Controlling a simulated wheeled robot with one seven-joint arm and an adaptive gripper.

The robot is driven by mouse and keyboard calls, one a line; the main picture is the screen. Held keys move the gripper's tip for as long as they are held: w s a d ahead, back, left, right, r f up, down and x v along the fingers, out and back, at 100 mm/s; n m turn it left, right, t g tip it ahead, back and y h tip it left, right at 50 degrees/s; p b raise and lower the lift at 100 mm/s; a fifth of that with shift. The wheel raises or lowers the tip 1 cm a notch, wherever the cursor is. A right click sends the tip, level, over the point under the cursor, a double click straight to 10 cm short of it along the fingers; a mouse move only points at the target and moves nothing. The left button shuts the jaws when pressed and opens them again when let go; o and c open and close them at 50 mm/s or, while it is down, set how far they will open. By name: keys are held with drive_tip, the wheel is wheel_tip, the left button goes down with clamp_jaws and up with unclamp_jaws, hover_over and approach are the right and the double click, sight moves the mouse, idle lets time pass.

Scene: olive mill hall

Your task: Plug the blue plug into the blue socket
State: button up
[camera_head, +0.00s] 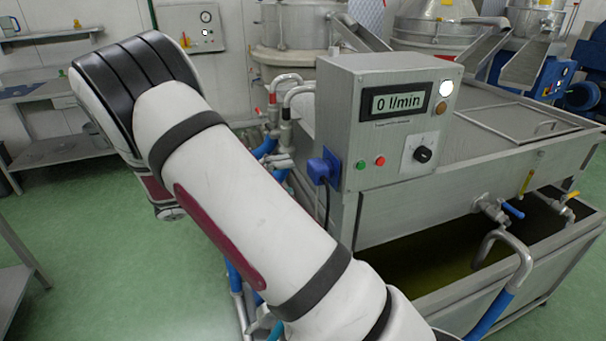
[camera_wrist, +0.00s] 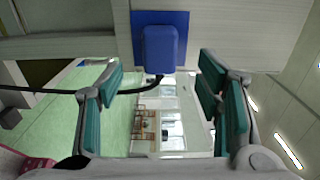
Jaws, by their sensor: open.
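The blue plug (camera_head: 318,170) sits against the blue socket (camera_head: 333,163) on the left side of the grey control box. In the wrist view the blue plug (camera_wrist: 160,50) is in front of the square blue socket plate (camera_wrist: 139,20), with no clear gap showing. Its pins are hidden. A black cable (camera_wrist: 130,91) leaves the plug and bends left past the left finger. My gripper (camera_wrist: 162,76) is open, its green-padded fingers on either side of and short of the plug, with nothing between them.
The control box (camera_head: 340,110) has a display reading 0 l/min, a knob and red and green buttons. It stands at a steel tank (camera_head: 510,140). Hoses and valves (camera_head: 275,150) are left of the box. Green floor (camera_head: 120,260) is open at left.

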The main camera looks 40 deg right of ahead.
drive_tip(key=shift+v, duration=1.95)
